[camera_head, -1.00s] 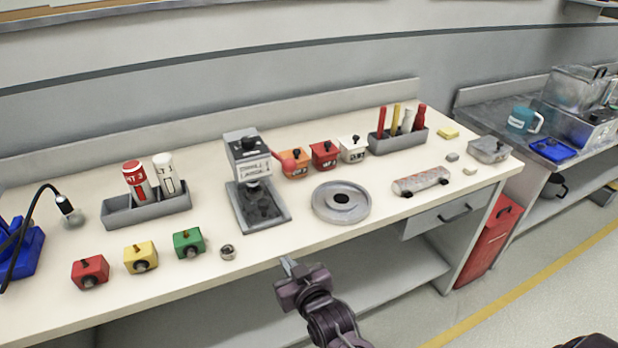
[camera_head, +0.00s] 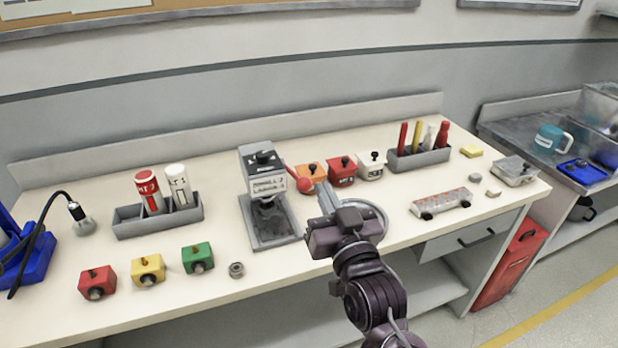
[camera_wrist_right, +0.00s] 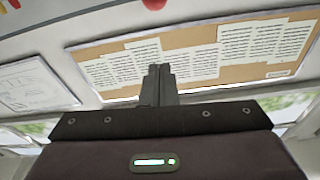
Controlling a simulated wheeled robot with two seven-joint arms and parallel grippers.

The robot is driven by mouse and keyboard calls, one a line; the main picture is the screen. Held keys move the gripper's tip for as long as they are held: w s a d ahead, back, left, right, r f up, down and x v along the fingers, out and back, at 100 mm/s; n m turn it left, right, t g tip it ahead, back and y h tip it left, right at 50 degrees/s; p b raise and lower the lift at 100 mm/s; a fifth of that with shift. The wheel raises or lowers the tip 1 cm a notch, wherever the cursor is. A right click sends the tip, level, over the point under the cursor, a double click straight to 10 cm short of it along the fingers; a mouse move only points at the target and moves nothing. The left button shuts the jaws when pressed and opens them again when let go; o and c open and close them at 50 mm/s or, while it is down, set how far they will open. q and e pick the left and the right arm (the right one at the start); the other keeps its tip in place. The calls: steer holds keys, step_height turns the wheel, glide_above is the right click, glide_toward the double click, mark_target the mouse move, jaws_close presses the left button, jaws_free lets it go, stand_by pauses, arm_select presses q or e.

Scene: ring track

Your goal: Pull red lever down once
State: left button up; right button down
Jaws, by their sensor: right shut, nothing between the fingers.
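The grey press-like machine (camera_head: 262,185) stands on the bench with its base plate in front. Its red lever (camera_head: 302,181) sticks out from its right side, ending in a red ball that sits beside the orange box. My right gripper (camera_head: 326,194) is shut and empty, just right of and in front of the red ball, over the bench. In the head view I cannot tell if they touch. In the right wrist view the shut fingers (camera_wrist_right: 159,72) point up the picture, and a red round thing (camera_wrist_right: 153,4), probably the ball, shows at the top edge, apart from them. My left gripper is not in view.
Orange (camera_head: 311,176), red (camera_head: 341,170) and white (camera_head: 371,165) boxes stand behind the gripper. A grey round disc (camera_head: 372,209) lies partly hidden behind it. Red, yellow and green blocks (camera_head: 198,257) line the front left. A pen tray (camera_head: 420,158) stands at the back right.

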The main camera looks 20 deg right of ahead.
steer(key=r+p, duration=0.2)
steer(key=p, duration=0.1)
glide_above(309, 182)
steer(key=shift+s, duration=0.1)
steer(key=f, duration=0.3)
steer(key=s+f, duration=0.1)
steer(key=shift+a+f, duration=0.2)
steer(key=shift+a, duration=0.05)
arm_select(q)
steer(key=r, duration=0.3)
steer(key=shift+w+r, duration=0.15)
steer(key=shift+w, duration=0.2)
